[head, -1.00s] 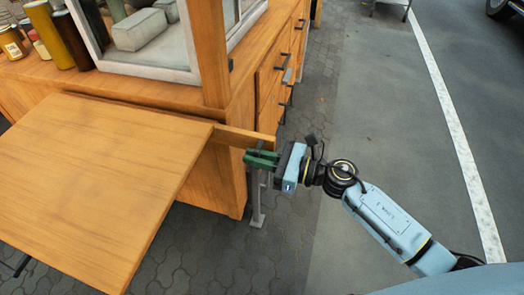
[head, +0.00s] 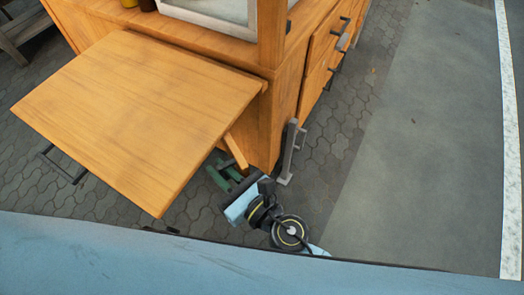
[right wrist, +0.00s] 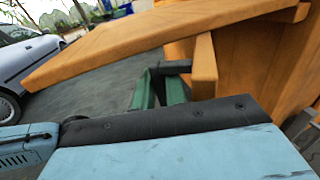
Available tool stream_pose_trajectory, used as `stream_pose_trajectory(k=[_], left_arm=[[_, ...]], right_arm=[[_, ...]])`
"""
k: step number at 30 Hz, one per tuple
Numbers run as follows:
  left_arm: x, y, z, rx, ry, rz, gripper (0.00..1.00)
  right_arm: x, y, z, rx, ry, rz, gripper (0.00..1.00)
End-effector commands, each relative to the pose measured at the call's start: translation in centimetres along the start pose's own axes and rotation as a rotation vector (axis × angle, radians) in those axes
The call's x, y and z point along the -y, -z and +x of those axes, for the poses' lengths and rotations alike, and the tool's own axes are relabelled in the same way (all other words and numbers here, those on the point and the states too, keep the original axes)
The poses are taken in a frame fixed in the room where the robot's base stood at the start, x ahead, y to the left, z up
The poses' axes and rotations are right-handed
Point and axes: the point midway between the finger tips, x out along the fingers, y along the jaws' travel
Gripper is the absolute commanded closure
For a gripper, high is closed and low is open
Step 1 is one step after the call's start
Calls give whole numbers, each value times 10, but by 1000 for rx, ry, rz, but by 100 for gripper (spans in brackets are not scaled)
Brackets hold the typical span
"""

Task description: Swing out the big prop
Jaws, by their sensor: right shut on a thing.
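The big prop (head: 235,150) is a short wooden bar at the front corner of the wooden cart (head: 275,100). It sticks out from the cart below the right edge of the raised wooden flap (head: 145,110), which hides part of it. My right gripper (head: 222,175), with green fingers, is shut on the prop under the flap's edge. In the right wrist view the prop (right wrist: 205,65) stands out from the cart wall beneath the flap (right wrist: 130,45), with the green fingers (right wrist: 168,85) at its side. My left gripper is not in view.
A grey metal leg (head: 291,150) stands at the cart's corner, right of my gripper. Drawers with dark handles (head: 335,60) line the cart's right side. A dark handle (head: 60,165) shows below the flap's left edge. The paving to the right is clear.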

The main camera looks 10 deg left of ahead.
Motion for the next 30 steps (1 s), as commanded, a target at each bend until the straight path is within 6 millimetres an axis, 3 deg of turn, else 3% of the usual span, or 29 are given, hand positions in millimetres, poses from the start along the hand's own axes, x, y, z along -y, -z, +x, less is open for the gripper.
stream_pose_trajectory(k=[1,7,13,24,25,28,30], left_arm=[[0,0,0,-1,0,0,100],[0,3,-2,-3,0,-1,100],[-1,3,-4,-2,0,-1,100],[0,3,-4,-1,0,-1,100],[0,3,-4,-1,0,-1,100],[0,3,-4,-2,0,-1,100],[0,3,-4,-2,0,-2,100]], right_arm=[[-17,-2,6,5,-19,5,100],[-45,-2,20,4,-29,4,100],[-55,-2,24,4,-30,3,100],[-55,-1,25,3,-31,2,100],[-55,-1,25,3,-31,2,83],[-54,-1,25,3,-30,2,69],[-54,-1,25,3,-29,1,68]])
